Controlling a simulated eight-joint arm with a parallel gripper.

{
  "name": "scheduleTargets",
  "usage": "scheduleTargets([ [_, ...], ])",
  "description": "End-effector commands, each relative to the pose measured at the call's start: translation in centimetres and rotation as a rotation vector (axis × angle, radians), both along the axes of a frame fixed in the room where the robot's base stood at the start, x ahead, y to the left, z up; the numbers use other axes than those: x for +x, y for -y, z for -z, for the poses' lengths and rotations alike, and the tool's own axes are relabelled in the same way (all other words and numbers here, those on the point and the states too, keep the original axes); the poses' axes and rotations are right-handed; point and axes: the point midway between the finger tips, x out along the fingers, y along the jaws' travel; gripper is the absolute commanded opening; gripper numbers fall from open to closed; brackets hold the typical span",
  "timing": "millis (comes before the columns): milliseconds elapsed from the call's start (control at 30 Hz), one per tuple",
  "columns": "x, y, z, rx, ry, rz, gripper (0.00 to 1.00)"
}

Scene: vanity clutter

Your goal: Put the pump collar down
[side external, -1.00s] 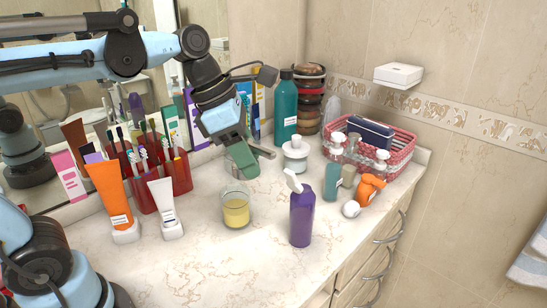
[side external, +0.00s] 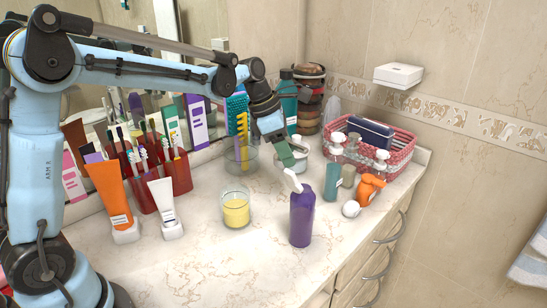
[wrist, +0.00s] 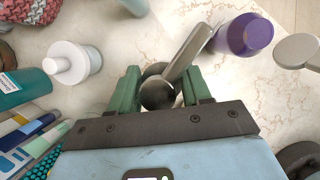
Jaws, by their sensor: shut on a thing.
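The pump collar (wrist: 187,52) is a pale grey-white piece with a long flat bar and a dark rounded end between my fingers. In the side external view, it (side external: 291,180) slants just above the top of the purple bottle (side external: 302,218). My gripper (side external: 286,158) points down with its green fingers shut on the collar. In the wrist view, my gripper (wrist: 160,88) has a finger on each side of the rounded end. The purple bottle (wrist: 245,36) stands upright close to the bar's far end. I cannot tell whether they touch.
A glass of yellow liquid (side external: 235,212) stands left of the purple bottle. A white-lidded jar (side external: 297,156) is behind my gripper. A teal bottle (side external: 327,182), orange bottle (side external: 370,188) and pink basket (side external: 402,152) are to the right. The front counter (side external: 220,265) is clear.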

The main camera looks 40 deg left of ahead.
Motion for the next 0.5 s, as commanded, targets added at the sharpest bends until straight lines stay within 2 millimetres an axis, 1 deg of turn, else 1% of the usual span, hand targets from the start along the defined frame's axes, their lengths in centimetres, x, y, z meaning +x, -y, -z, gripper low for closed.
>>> scheduleTargets([
  [33, 0.8, -0.5, 0.8, 0.000, 0.001, 0.002, 0.19],
  [200, 2.3, -1.5, 2.7, 0.002, 0.004, 0.011, 0.19],
  [367, 2.8, -1.9, 3.9, 0.002, 0.006, 0.014, 0.19],
  [500, 2.9, -1.9, 6.1, 0.003, 0.005, 0.015, 0.19],
])
